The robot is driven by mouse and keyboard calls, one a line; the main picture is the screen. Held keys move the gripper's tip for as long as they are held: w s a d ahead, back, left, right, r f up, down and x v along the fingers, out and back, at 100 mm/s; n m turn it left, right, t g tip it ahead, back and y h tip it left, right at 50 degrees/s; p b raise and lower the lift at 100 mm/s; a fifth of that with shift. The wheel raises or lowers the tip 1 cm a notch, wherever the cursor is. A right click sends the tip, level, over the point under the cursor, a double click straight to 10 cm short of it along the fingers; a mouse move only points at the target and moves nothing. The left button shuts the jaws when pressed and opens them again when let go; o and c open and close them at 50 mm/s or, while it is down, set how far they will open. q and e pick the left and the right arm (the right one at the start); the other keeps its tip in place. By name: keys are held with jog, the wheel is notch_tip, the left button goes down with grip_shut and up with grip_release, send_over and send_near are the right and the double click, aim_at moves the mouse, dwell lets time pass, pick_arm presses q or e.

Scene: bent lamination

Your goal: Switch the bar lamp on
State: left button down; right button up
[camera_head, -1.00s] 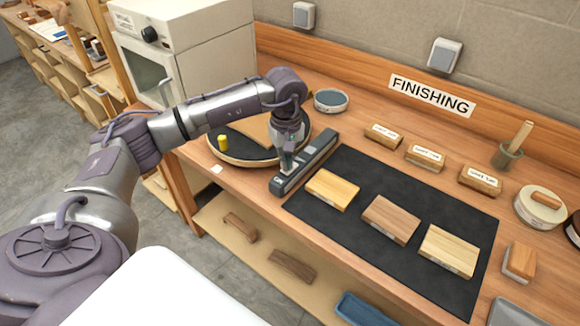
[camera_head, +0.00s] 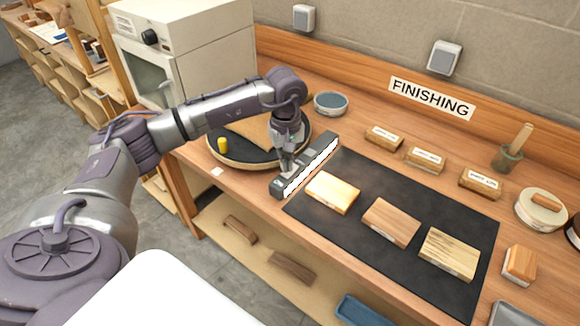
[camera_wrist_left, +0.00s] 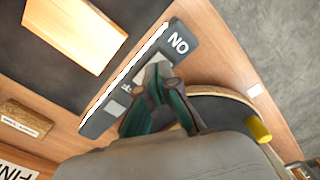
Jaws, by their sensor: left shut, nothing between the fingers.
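The bar lamp (camera_head: 325,153) is a long dark grey bar on the bench, along the left edge of the black mat. Its side facing the mat glows white. In the left wrist view the bar lamp (camera_wrist_left: 104,119) shows "ON" lettering at one end and a glowing strip along its edge. My left gripper (camera_head: 285,172) is shut and empty, pointing down at the lamp's near end. In the left wrist view its fingertips (camera_wrist_left: 157,78) cover part of the lamp's top near the lettering; I cannot tell if they touch. The right gripper is not in view.
Three wood samples lie on the black mat (camera_head: 400,275); the nearest sample (camera_head: 332,193) is brightly lit. A round turntable (camera_head: 240,160) with a yellow peg (camera_head: 223,145) stands left of the lamp. A white oven (camera_head: 190,50) stands behind. Labelled blocks line the back.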

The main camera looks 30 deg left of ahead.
pick_arm(q)
jog(key=shift+r+p, duration=1.3)
jog(key=shift+r, duration=1.5)
